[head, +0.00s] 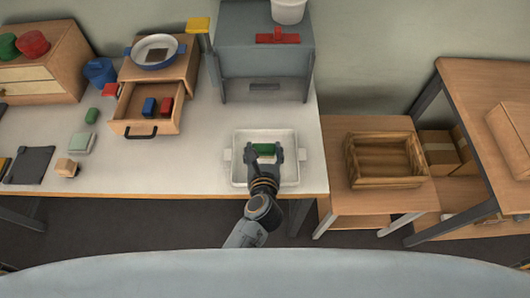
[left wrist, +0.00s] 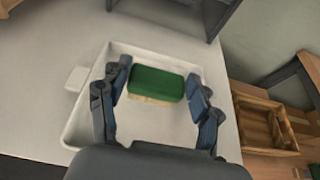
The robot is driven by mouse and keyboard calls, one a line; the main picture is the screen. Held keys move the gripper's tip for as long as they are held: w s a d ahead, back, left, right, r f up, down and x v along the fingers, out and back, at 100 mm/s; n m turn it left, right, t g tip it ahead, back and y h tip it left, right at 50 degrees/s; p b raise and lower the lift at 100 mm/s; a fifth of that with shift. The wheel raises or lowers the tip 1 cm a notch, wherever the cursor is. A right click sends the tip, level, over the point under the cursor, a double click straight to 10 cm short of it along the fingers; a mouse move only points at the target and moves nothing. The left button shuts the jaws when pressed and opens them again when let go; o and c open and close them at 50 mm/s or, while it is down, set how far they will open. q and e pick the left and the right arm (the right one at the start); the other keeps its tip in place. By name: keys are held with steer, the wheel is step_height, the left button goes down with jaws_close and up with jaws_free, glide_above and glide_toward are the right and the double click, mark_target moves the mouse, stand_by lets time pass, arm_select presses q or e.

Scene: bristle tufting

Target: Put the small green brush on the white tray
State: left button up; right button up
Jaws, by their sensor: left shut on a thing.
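The small green brush (head: 264,148) has a green block top and a pale tan underside, as the left wrist view (left wrist: 157,82) shows. My left gripper (head: 264,155) is shut on it, with one finger at each end; it also shows in the left wrist view (left wrist: 158,88). The white tray (head: 240,172) lies near the right front of the white table, and the brush is over its inside. The tray's rim surrounds the gripper in the left wrist view (left wrist: 82,115). I cannot tell whether the brush touches the tray floor. My right gripper is not in view.
A grey machine (head: 264,55) stands behind the tray. An open wooden drawer (head: 147,110) holds blue and red blocks. A green block (head: 91,116), a pale green piece (head: 82,142) and a dark pad (head: 29,165) lie left. A wooden crate (head: 384,160) sits on the right side table.

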mark_target(265, 155)
arm_select(q)
steer(key=shift+w+d+f, duration=0.15)
steer(key=shift+w+f, duration=0.3)
steer(key=shift+f, duration=0.1)
steer(key=shift+w+f, duration=0.15)
steer(key=shift+f, duration=1.55)
steer(key=shift+f, duration=0.2)
steer(key=o, duration=1.1)
steer(key=shift+r, duration=0.1)
